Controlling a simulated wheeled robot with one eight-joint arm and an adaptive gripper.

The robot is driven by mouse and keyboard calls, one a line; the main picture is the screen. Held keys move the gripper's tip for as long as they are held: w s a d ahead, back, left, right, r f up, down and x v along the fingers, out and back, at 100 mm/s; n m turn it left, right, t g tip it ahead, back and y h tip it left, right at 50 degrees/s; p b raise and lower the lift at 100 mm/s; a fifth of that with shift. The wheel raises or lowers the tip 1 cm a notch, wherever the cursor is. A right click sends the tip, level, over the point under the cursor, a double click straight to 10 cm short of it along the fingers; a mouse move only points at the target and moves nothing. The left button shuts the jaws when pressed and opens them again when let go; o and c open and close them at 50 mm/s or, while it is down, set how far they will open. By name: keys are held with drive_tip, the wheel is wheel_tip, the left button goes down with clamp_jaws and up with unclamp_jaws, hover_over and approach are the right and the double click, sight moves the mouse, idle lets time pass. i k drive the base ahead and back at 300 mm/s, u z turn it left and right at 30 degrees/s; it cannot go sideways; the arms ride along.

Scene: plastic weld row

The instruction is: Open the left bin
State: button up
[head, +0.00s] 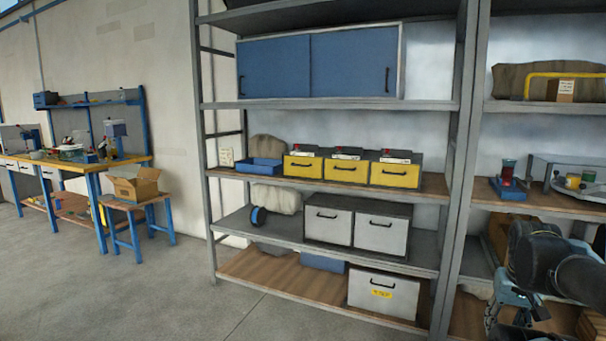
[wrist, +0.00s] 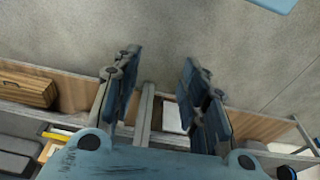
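Three yellow-front bins stand in a row on the middle shelf, the left one (head: 303,167) beside a middle one (head: 346,170) and a right one (head: 395,174); each has a dark handle and looks shut. On the shelf below, a grey cabinet holds two white-front bins, a left one (head: 328,226) and a right one (head: 381,234), both with dark handles and shut. Which left bin is meant, I cannot tell. My gripper (wrist: 160,65) is open and empty; in the head view it is low at the right (head: 497,305), well apart from both left bins.
A cabinet with blue sliding doors (head: 310,67) is above. A blue tray (head: 258,168) sits left of the yellow bins. A white box (head: 383,293) is on the bottom shelf. A rack post (head: 460,180) stands between my arm and the bins.

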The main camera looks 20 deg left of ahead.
sight(311, 163)
drive_tip(key=k, duration=1.3)
drive_tip(key=u, duration=0.25)
drive_tip(key=i, duration=0.75)
drive_tip(key=u, duration=0.4)
drive_tip(key=i, duration=1.15)
